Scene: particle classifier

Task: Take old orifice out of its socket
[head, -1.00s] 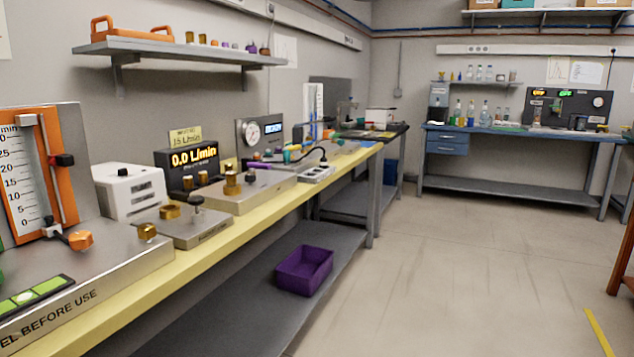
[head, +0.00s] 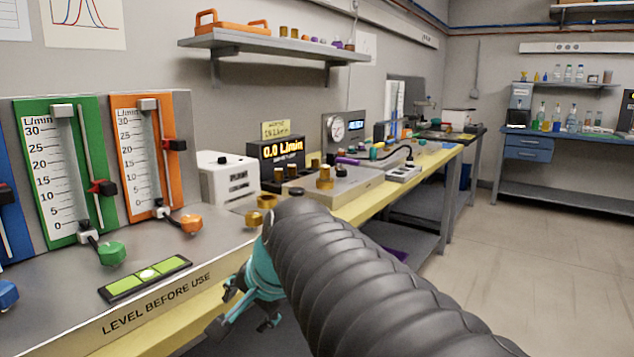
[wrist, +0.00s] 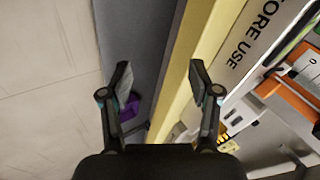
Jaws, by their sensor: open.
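I cannot pick out the old orifice for certain. A metal block with brass fittings (head: 325,180) stands on the yellow-edged bench, beside the display that reads 0.0 L/min (head: 282,150). Another brass fitting (head: 267,201) shows just left of my arm, which hides part of the bench there. My gripper (head: 245,308) hangs low in front of the bench edge, apart from the fittings. In the wrist view my gripper (wrist: 161,78) has its fingers wide apart, with nothing between them.
The flowmeter stand marked LEVEL BEFORE USE (head: 200,262) fills the left of the bench. A white box (head: 228,178) stands behind. A shelf (head: 270,46) hangs above. A purple bin (wrist: 130,107) is on the lower shelf. The floor at right is clear.

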